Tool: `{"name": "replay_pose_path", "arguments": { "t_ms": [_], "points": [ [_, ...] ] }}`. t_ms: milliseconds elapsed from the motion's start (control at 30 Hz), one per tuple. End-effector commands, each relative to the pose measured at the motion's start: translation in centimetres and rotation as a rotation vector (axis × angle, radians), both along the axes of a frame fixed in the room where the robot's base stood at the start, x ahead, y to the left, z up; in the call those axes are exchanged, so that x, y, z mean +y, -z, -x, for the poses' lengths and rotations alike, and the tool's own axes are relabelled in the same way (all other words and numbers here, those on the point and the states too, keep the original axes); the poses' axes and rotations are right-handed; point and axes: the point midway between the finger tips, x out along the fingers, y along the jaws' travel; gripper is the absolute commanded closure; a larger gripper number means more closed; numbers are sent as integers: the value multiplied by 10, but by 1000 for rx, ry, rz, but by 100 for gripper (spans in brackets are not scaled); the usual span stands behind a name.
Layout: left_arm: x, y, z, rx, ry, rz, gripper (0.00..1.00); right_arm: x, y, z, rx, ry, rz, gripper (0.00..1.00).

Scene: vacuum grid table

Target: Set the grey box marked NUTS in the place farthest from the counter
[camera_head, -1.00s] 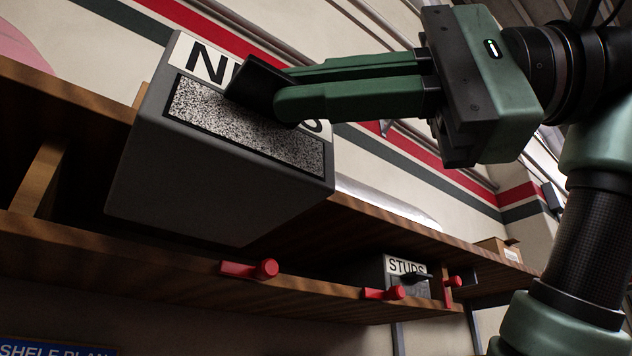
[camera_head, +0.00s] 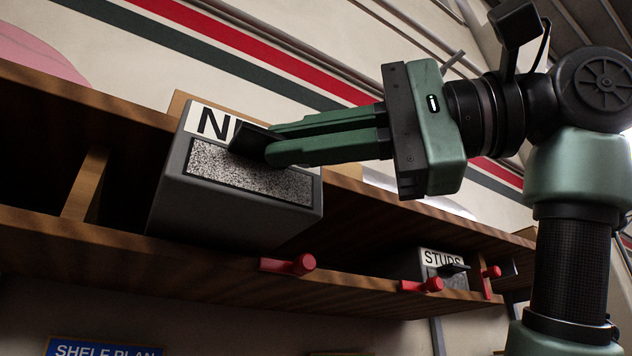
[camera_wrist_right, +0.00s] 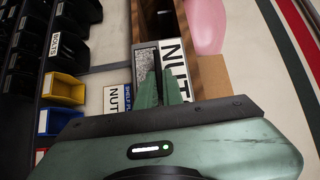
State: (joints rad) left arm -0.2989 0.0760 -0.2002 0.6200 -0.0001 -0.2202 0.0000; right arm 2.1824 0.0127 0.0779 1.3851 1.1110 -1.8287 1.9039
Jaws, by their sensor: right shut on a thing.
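The grey box marked NUTS (camera_head: 235,213) hangs by its front from my right gripper (camera_head: 252,145), whose fingers are shut on a black handle over its label. The gripper hides part of the word. The box is in front of the wooden shelf (camera_head: 200,268), beside an upright divider (camera_head: 86,185) to its left. I cannot tell whether its underside touches the lower board. In the right wrist view, the box (camera_wrist_right: 147,55) is beyond the fingers (camera_wrist_right: 158,88). A grey box marked STUDS (camera_head: 432,262) stands on the shelf farther right. My left gripper is out of view.
Red pegs (camera_head: 288,264) stick out along the lower board. A blue SHELF PLAN sign (camera_head: 105,348) is below. A brown carton (camera_head: 178,104) and a pink rounded thing (camera_head: 40,55) show above the shelf. Black and yellow bins (camera_wrist_right: 63,88) are at left in the wrist view.

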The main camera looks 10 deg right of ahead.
Motion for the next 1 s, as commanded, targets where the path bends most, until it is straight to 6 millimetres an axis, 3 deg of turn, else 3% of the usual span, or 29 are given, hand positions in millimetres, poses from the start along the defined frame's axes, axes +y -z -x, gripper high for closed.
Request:
{"name": "replay_pose_path", "arguments": {
  "t_ms": [1000],
  "points": [
    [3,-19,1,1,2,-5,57,30,-2,-91,-2,-1,-4,100]
  ]
}}
